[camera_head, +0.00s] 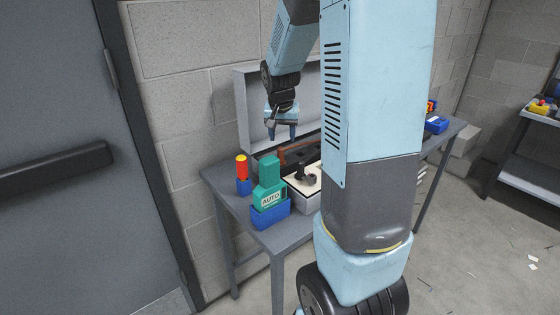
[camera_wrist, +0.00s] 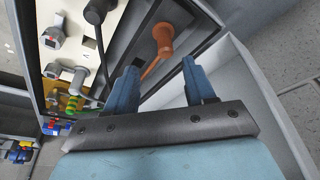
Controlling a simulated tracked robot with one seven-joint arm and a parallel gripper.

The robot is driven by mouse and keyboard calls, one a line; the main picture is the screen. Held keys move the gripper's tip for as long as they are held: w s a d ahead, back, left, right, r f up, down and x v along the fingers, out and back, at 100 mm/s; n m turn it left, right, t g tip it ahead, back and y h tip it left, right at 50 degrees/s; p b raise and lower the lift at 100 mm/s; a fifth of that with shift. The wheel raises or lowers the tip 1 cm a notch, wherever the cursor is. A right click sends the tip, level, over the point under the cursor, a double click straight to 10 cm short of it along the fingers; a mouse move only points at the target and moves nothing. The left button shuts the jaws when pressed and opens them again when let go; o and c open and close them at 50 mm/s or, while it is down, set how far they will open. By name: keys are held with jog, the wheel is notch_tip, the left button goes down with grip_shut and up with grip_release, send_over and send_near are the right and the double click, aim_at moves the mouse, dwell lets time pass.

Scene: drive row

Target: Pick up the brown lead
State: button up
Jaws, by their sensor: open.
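The brown lead (camera_wrist: 162,38) shows in the wrist view as an orange-brown plug-like end with a thin shaft, lying in a dark compartment beside a pale panel (camera_wrist: 60,18). It lies beyond and between my fingertips, apart from them. My gripper (camera_wrist: 158,72) is open and empty, with two blue fingers. In the head view my gripper (camera_head: 282,134) points down above the back of an open grey case (camera_head: 254,140) on the table. A brown strip shows below it in that view; I cannot tell whether it is the lead.
The raised case lid stands close behind my gripper. A shelf (camera_head: 535,117) is at right.

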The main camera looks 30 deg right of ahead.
aim_at(280, 149)
jog(key=x, duration=0.4)
jog(key=shift+f, duration=0.1)
jog(key=shift+w+a+f, duration=0.1)
jog(key=shift+w+f, duration=0.2)
jog(key=shift+f, duration=0.65)
jog(key=shift+w+a+f, duration=0.1)
jog(key=shift+w+f, duration=0.15)
jog(key=shift+f, duration=0.7)
jog(key=shift+w+d+f, duration=0.2)
jog(key=shift+f, duration=0.5)
jog(key=shift+c, duration=0.4)
jog(key=c, duration=0.8)
